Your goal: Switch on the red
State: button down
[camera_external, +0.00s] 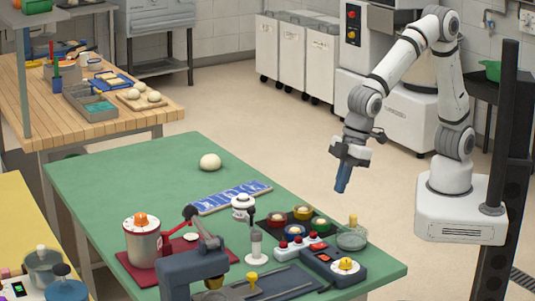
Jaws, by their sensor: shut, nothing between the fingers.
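My gripper (343,181) hangs in the air beyond the right edge of the green table, blue fingers pointing down, shut and empty. It is apart from everything on the table. Below and left of it, a dark tray (268,236) holds several small round things with coloured rims, one of them red (303,212). In front is a white strip (291,250) with red knobs or buttons on top. Whether any is on is too small to tell.
A pot with an orange knob (143,236) stands on a red mat (122,258). A lever device (192,270) stands at the front. The green table's (120,185) back left is mostly clear.

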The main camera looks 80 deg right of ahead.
aim_at(315, 245)
jog(key=shift+f, duration=0.1)
jog(key=b, duration=0.1)
jog(key=w+a+b, duration=0.1)
jog(key=b, duration=0.1)
jog(key=shift+a+r, duration=0.25)
jog(key=shift+r, duration=0.05)
jog(key=x, duration=1.4)
jog(key=shift+w+a, duration=0.15)
jog(key=shift+w, duration=0.05)
jog(key=shift+r+p, duration=0.1)
jog(key=shift+p, duration=0.35)
